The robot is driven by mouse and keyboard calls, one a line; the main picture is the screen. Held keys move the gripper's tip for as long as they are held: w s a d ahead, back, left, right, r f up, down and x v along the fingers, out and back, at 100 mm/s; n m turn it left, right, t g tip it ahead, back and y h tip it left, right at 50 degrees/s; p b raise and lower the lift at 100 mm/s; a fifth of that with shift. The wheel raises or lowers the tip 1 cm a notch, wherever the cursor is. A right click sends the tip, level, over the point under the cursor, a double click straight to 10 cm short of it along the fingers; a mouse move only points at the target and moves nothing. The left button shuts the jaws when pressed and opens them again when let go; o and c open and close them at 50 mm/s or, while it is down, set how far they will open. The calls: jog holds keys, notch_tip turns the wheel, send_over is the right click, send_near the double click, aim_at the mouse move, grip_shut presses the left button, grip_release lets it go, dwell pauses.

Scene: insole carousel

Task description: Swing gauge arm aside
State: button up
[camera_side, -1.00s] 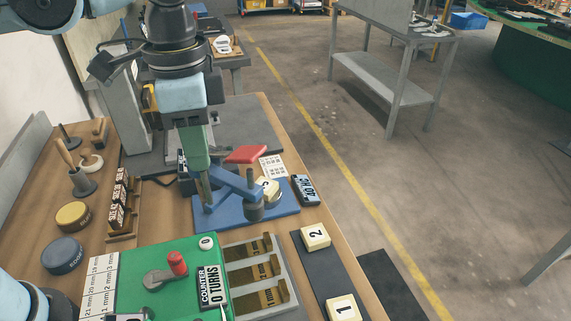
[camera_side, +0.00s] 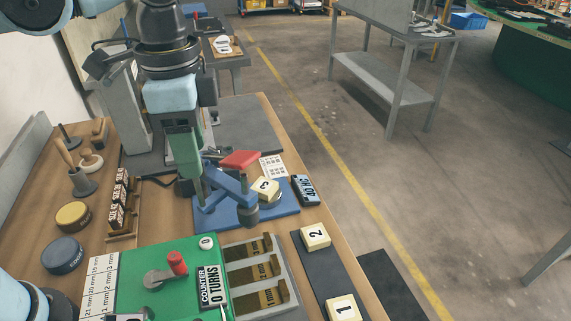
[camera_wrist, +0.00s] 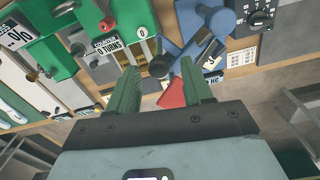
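The gauge arm (camera_side: 228,184) is a blue bar with a red tab (camera_side: 240,159) and a dark round foot (camera_side: 247,212). It stands over a blue base plate (camera_side: 284,211), beside a cream block marked 3 (camera_side: 265,189). My gripper (camera_side: 198,194) points down at the bar's left end; whether it touches the bar cannot be told. In the wrist view my gripper's (camera_wrist: 158,66) green fingers are spread, with nothing clamped between them. The red tab (camera_wrist: 172,94) shows between the fingers, near the right one.
A green counter box (camera_side: 150,275) with a red-knobbed crank is in front. Brass-coloured slots (camera_side: 262,272) and blocks marked 2 (camera_side: 315,236) and 1 (camera_side: 343,307) lie to the right. A stamp rack (camera_side: 120,205) stands left.

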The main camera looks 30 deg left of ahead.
jog(key=shift+r, duration=0.15)
notch_tip(320, 180, up, 12)
dwell(0.7)
jog(key=a+f+n+t, duration=0.3)
jog(key=a+f+n, duration=0.2)
jog(key=f, duration=0.5)
jog(key=a+f+n+t, duration=0.4)
jog(key=a+f+n, duration=0.1)
jog(key=a+f, duration=0.4)
jog(key=shift+a+f+n, duration=0.3)
jog(key=shift+a+f, duration=0.1)
jog(key=shift+f, duration=0.35)
